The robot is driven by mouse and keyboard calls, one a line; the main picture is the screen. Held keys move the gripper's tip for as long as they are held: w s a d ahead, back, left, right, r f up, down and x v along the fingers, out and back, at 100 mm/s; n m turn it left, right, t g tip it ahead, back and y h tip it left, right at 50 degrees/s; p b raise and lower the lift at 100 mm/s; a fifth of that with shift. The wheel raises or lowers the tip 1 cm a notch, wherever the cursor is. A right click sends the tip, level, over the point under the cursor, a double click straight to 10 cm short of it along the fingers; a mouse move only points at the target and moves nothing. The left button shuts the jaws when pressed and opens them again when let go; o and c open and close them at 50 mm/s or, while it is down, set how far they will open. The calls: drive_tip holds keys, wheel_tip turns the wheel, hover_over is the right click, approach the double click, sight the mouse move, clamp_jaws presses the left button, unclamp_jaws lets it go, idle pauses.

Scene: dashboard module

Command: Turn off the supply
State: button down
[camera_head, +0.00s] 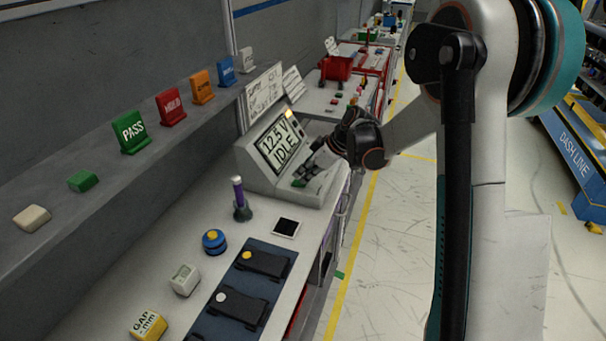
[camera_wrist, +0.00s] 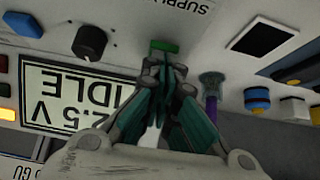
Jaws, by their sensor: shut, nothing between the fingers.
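The supply is a grey sloped console (camera_head: 254,168) on the bench, its display (camera_head: 280,147) reading 12.5 V IDLE. The display appears upside down in the wrist view (camera_wrist: 72,98). A green switch (camera_wrist: 164,46) sits on the console's lower face by the SUPPLY label (camera_wrist: 185,6); green also shows at the console's front in the head view (camera_head: 299,183). My gripper (camera_head: 304,174) is shut and empty in front of the console. In the wrist view its fingertips (camera_wrist: 164,68) point at the green switch, very close to it; I cannot tell whether they touch.
A black knob (camera_wrist: 90,42) and a blue button (camera_wrist: 24,24) sit beside the switch. A purple-handled tool (camera_head: 238,194) stands left of the console, near a black-and-white pad (camera_head: 286,228). A blue mat (camera_head: 281,250) holds black parts. A shelf with coloured signs runs above.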

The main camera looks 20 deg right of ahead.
drive_tip(key=shift+s+d+f+b, duration=0.15)
drive_tip(key=shift+d+f+b, duration=0.2)
drive_tip(key=shift+f, duration=0.2)
drive_tip(key=shift+a+r+y, duration=0.15)
drive_tip(key=shift+r+y, duration=0.1)
drive_tip(key=shift+y, duration=0.05)
drive_tip(key=shift+a, duration=0.1)
drive_tip(key=shift+w+a+r, duration=0.15)
drive_tip(key=shift+w+a, duration=0.35)
drive_tip(key=shift+a, duration=0.05)
drive_tip(key=shift+r+p, duration=0.1)
drive_tip(key=shift+p, duration=0.2)
